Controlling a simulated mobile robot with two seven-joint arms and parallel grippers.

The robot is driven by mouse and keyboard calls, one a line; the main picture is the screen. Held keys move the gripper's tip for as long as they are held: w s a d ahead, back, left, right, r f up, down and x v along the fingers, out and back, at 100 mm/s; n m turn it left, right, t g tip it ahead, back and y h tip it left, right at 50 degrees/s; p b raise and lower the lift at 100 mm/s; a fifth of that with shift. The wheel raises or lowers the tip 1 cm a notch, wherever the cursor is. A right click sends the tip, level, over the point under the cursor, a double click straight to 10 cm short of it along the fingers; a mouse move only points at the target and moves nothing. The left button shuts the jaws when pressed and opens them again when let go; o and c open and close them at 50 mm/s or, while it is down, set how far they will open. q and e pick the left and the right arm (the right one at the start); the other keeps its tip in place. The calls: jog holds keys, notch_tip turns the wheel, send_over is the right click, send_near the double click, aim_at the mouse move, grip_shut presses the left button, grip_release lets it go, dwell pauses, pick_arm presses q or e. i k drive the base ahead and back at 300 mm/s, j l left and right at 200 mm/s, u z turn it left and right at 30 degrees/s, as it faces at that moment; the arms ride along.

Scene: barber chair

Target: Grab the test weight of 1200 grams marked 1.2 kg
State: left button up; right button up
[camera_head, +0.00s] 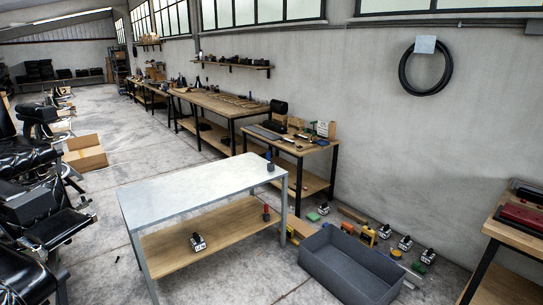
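No marking of 1.2 kg can be read at this size, so I cannot tell which object is the test weight. A small dark object with a blue top (270,162) stands at the right end of the grey table (185,188). A similar dark object with a red top (266,213) stands on its lower wooden shelf (222,222). A silver and black object (198,242) lies on that shelf further left. Similar silver and black objects (405,243) lie on the floor by the wall. Neither of my grippers is in view.
A dark grey open bin (347,264) stands on the floor right of the table. Yellow (368,236) and green (312,216) items lie near it. Workbenches (218,102) line the wall. Black barber chairs (28,155) and a cardboard box (86,154) are left. The floor (120,128) between is clear.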

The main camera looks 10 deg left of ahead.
aim_at(197, 243)
jog(key=i+u, duration=0.25)
jog(key=i, duration=0.5)
jog(key=i+l+u, duration=0.25)
jog(key=i, duration=0.55)
jog(key=i+j+u, duration=0.1)
jog(key=i+u, duration=0.65)
jog(key=i+l+u, duration=0.15)
jog(key=i+u, duration=0.5)
jog(key=i, duration=0.7)
